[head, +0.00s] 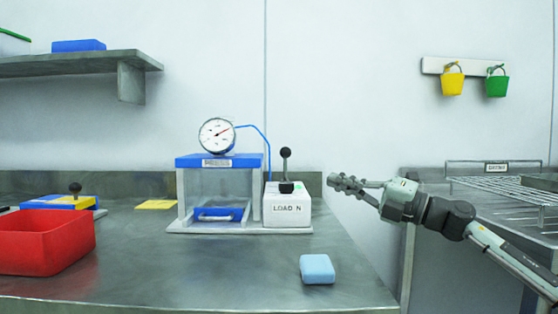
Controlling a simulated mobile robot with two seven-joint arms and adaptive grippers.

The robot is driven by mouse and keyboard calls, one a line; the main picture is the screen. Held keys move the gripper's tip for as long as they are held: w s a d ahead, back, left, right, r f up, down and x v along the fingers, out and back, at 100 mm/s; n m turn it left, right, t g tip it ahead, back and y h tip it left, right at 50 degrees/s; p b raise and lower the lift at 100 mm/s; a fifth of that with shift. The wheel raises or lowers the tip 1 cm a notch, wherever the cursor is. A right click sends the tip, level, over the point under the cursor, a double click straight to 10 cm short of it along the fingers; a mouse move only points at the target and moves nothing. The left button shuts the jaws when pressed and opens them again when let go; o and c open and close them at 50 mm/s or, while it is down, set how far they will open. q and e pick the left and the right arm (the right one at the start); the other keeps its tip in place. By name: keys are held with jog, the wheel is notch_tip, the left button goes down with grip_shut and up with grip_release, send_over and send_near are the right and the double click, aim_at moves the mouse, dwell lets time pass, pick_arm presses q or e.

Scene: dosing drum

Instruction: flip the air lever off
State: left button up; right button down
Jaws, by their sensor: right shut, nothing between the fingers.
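The air lever (285,168) is a dark stick with a black ball knob. It stands upright on a white box (288,209) labelled "LOAD N", with a small green spot on its top. The box sits at the right side of a blue-topped press (217,162) with a round dial gauge (216,135). My right gripper (333,183) is shut and empty. It is to the right of the lever in the picture, apart from it and a little lower than the knob. My left gripper is not in view.
A light blue block (317,268) lies on the metal bench in front of the box. A red bin (46,240) and a blue and yellow fixture (72,201) stand at the left. A wire rack (510,187) is at the right.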

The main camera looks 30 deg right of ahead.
aim_at(285, 165)
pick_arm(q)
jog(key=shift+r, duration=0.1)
pick_arm(e)
jog(key=shift+s+r, duration=0.1)
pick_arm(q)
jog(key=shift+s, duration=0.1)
pick_arm(e)
jog(key=p+x, duration=0.1)
jog(key=x, duration=0.8)
jog(key=shift+w+r+p, duration=0.25)
jog(key=shift+w+p, duration=0.1)
jog(key=w, duration=0.1)
jog(key=w+p, duration=0.1)
jog(key=w+d+r+p, duration=0.1)
jog(key=shift+w+r, duration=0.1)
jog(key=shift+w, duration=0.1)
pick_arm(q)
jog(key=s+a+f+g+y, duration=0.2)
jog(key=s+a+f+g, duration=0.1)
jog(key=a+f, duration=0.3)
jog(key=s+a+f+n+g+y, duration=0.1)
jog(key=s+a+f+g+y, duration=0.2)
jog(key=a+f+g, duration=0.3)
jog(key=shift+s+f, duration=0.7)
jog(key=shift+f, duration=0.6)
pick_arm(e)
jog(key=shift+w, duration=0.2)
